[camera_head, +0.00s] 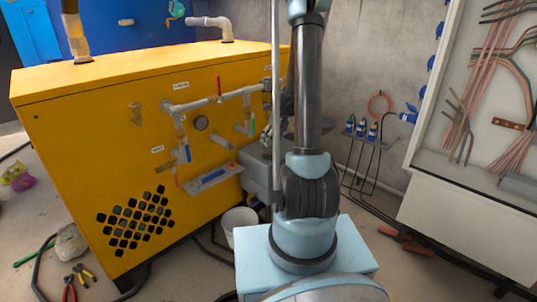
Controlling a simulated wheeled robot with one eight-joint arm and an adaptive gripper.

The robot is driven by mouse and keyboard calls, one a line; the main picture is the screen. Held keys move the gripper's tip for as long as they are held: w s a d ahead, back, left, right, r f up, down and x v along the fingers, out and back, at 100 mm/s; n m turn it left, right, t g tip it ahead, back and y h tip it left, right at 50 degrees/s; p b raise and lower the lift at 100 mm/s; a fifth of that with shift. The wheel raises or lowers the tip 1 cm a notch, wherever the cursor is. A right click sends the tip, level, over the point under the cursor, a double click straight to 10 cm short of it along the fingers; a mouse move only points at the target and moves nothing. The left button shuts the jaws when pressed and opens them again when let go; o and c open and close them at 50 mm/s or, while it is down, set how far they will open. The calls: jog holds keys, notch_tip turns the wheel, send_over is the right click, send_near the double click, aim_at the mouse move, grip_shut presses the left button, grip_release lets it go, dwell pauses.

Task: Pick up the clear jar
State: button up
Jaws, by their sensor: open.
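I cannot make out the clear jar in the head view. My arm rises through the middle of the picture and hides part of what stands behind it. The arm's upper part leaves the top edge. I cannot make out my gripper; small grey and dark shapes just left of the arm are too unclear to name. A grey tray (214,179) is fixed low on that front.
A pale bucket (239,220) stands on the floor beside my base. Pliers (70,288) and a rag-like lump (70,243) lie at lower left. An open wiring cabinet (455,215) stands at right. A wall shelf (361,138) holds blue-topped items. Cables cross the floor.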

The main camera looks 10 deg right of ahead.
aim_at(267, 149)
jog(key=shift+x, duration=2.1)
jog(key=shift+w+x, duration=0.2)
jog(key=shift+x, duration=0.75)
jog(key=shift+w+x, duration=0.15)
jog(key=shift+x, duration=0.8)
jog(key=shift+w+a+f, duration=0.15)
jog(key=shift+w+f, duration=0.05)
jog(key=shift+f, duration=0.35)
jog(key=shift+c, duration=0.3)
jog(key=c, duration=1.1)
